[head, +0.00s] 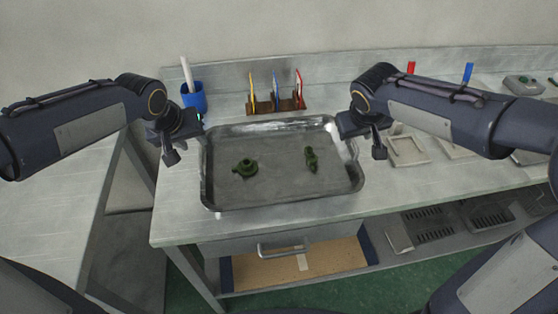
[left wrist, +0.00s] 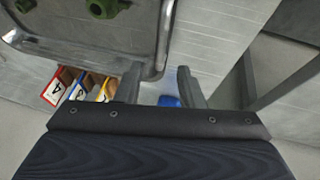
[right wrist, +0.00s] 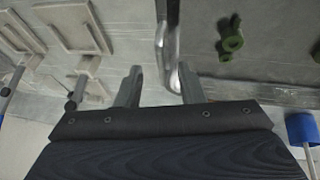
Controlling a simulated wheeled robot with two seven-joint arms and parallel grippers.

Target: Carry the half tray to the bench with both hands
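The half tray (head: 280,193) is a shallow metal tray lying flat on the metal bench (head: 180,210). Two dark green parts lie in it, a round one (head: 245,168) on the left and a longer one (head: 311,160) on the right. My left gripper (head: 186,143) is at the tray's left side; in the left wrist view its fingers (left wrist: 160,86) are spread, with the tray rim (left wrist: 163,45) between them, nearer one finger. My right gripper (head: 366,138) is at the right side; its fingers (right wrist: 160,88) are spread with the rim (right wrist: 172,50) between them. Contact cannot be told.
A blue cup (head: 194,98) and a rack (head: 278,106) with coloured cards stand behind the tray. Pale square frames (head: 407,150) lie to its right. A drawer handle (head: 283,248) is below the bench's front edge. Bare bench top shows in front of the tray.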

